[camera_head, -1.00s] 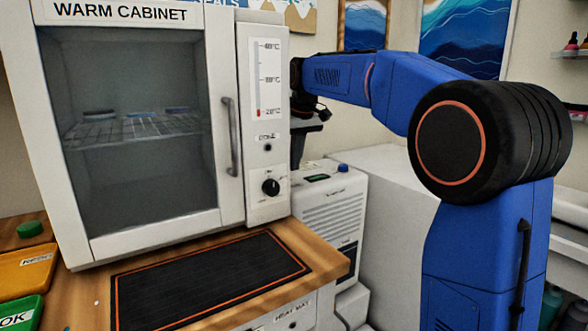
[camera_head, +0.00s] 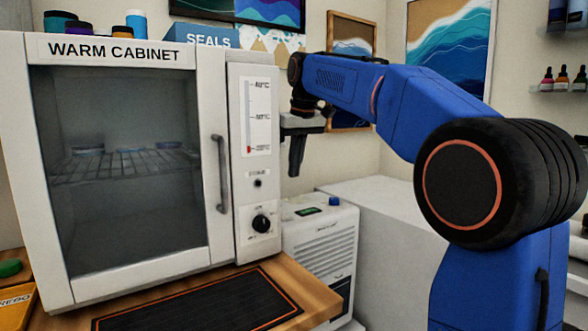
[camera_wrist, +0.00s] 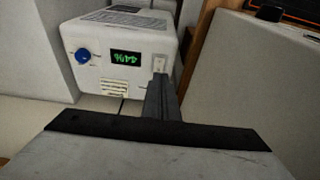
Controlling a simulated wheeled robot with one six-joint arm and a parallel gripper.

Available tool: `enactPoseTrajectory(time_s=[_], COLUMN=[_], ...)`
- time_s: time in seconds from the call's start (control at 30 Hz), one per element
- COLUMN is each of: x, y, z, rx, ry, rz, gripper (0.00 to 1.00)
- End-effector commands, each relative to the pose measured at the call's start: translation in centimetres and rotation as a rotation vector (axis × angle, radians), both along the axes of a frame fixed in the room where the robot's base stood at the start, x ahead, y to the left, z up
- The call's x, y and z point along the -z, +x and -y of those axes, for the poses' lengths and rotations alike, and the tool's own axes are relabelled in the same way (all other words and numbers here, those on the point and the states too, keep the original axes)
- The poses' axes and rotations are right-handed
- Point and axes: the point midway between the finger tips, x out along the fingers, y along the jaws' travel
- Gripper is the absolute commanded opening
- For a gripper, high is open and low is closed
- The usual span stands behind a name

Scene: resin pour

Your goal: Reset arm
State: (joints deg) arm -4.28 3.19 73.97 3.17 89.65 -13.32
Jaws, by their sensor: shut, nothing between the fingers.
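My gripper (camera_head: 295,165) hangs pointing down, just right of the warm cabinet and above the white unit behind the counter's edge. Its fingers are shut with nothing between them. The closed fingers also show in the wrist view (camera_wrist: 161,100), over the white unit (camera_wrist: 125,48) with its blue knob and green display. My blue arm reaches in from the right side of the head view.
The warm cabinet (camera_head: 222,90) stands on a wooden counter (camera_head: 318,295), its glass door shut, a few items on the rack inside. A black heat mat (camera_head: 200,305) lies in front. A box marked SEALS (camera_head: 204,36) and several jars sit on top. A white surface (camera_head: 385,215) stretches behind my arm.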

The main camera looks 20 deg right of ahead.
Motion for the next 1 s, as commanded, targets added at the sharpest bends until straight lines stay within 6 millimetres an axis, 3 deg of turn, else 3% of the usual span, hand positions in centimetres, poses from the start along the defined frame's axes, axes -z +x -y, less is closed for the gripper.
enactPoseTrajectory(time_s=[0.13,0.27,0.67,1.0], x=[0.1,0.7,6.8,15.0], y=[-0.3,-2.2,-13.6,-23.7], z=[0.1,0.5,2.7,4.3], rx=[0.002,0.019,0.116,0.197], ry=[0.000,0.001,0.006,0.013], rz=[0.001,0.009,0.059,0.105], gripper=[0.00,0.00,0.00,0.00])
